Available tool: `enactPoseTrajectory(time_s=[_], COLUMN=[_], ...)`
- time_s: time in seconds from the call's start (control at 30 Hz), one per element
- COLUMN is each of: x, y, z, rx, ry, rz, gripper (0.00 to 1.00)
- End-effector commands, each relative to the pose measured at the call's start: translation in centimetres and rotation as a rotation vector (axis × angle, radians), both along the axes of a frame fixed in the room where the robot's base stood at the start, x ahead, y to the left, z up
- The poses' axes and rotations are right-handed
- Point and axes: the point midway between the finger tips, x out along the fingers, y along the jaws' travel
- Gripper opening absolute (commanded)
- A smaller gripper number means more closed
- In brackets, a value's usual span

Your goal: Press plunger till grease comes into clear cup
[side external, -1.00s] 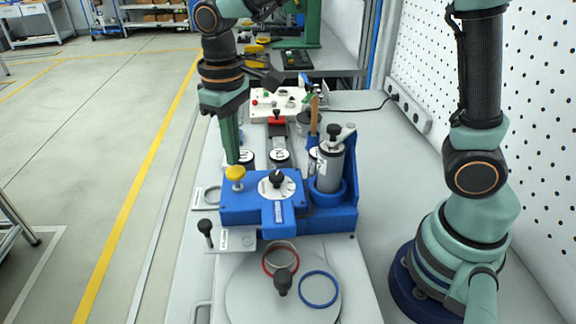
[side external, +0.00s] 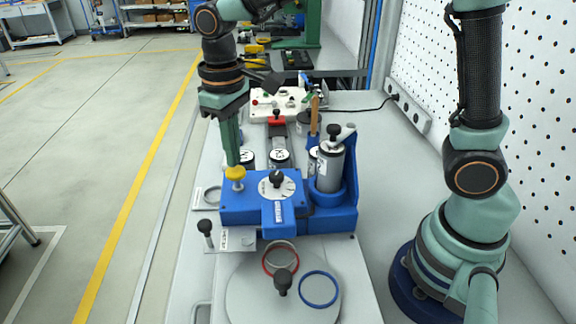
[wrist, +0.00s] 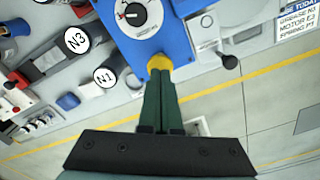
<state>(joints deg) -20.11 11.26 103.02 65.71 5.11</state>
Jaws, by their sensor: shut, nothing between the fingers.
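The plunger's yellow knob (side external: 235,173) stands at the left end of the blue block (side external: 250,208). It also shows in the wrist view (wrist: 159,61), at the block's edge. My gripper (side external: 234,164) is shut and empty, with its green fingers pointing down at the knob. In the wrist view its fingertips (wrist: 160,76) overlap the lower side of the knob and seem to touch it. A small round clear thing, possibly the clear cup (side external: 249,239), sits on the labelled plate in front of the block. I cannot make out any grease.
A dial (side external: 277,184) with a black knob sits on the block. A grey cylinder (side external: 329,168) stands in a blue holder to the right. A black-knobbed lever (side external: 205,227) is front left. Red (side external: 281,258) and blue (side external: 319,289) rings lie on a round plate in front.

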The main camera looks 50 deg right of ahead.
Motion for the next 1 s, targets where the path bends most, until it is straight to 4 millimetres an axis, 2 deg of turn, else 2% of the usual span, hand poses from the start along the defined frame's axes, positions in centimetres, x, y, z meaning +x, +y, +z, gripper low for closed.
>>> enactPoseTrajectory(time_s=[1.0], x=[0.0], y=[0.0], z=[-3.3], rx=[-0.001], ry=[0.002], rz=[0.000], gripper=[0.00])
